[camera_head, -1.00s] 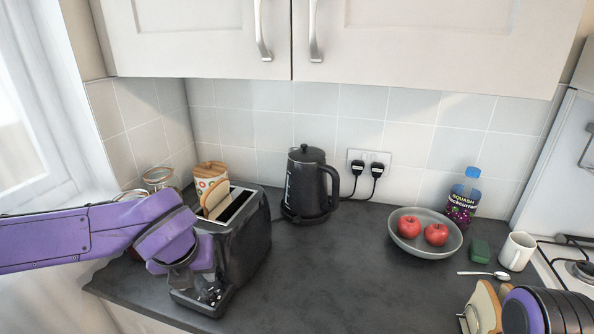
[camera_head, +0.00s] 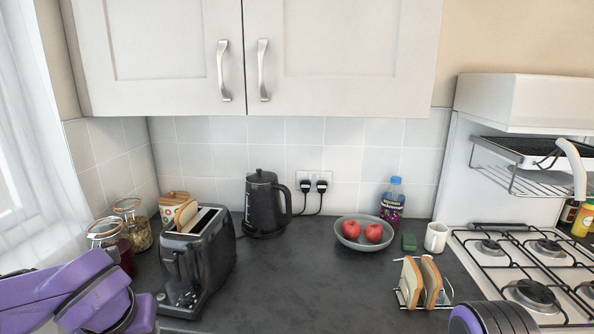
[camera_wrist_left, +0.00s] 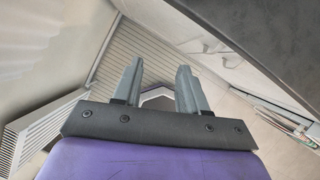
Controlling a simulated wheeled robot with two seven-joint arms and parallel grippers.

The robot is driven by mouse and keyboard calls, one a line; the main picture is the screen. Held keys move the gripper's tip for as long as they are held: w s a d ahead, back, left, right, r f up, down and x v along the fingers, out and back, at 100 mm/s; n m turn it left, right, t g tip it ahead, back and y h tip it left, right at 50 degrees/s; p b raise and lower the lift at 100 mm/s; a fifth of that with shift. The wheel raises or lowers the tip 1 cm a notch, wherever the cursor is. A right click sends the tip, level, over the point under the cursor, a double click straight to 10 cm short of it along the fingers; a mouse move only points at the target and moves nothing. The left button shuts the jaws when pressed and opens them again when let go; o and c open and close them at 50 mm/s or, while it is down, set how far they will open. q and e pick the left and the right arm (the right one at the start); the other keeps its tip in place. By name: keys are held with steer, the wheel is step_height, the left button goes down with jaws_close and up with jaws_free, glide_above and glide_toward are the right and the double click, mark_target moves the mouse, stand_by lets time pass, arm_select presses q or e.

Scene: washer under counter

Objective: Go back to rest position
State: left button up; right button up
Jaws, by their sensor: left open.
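My left gripper (camera_wrist_left: 158,82) is open and empty in the left wrist view, its two grey fingers apart with nothing between them. In the head view my purple left arm is at the lower left, below and left of the black toaster (camera_head: 207,262), apart from the upper part of it; its fingers cannot be made out there. The toaster has a bread slice (camera_head: 186,214) sticking up from one slot. A purple and black part of my right arm shows at the bottom right edge of the head view; the right gripper's fingers are out of view.
A toast rack with bread (camera_head: 423,283) stands near my right arm. Behind are a kettle (camera_head: 264,205), a bowl (camera_head: 350,241) with apples, a bottle (camera_head: 392,203), a mug (camera_head: 436,237). A hob (camera_head: 535,295) is right, jars (camera_head: 133,225) left. The counter's middle is clear.

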arm_select(q)
steer(key=w+m+t, duration=0.2)
steer(key=w+m, duration=0.2)
steer(key=w, duration=0.1)
step_height(320, 180, down, 20)
steer(key=m+t+y+b, duration=0.1)
steer(key=m+t+y, duration=0.1)
steer(key=m, duration=1.4)
steer(key=s+a+f+m+g, duration=0.1)
steer(key=s+f+m+g, duration=0.1)
steer(key=s+f+m, duration=0.4)
steer(key=s+a+f+m+g+b, duration=0.1)
steer(key=s+f+m, duration=0.5)
steer(key=s+f, duration=0.8)
steer(key=s+a+g, duration=0.1)
steer(key=s+g, duration=0.1)
steer(key=s, duration=0.2)
steer(key=shift+s+a+f+m, duration=0.15)
steer(key=shift+s+a+m, duration=0.1)
steer(key=shift+a+m, duration=0.05)
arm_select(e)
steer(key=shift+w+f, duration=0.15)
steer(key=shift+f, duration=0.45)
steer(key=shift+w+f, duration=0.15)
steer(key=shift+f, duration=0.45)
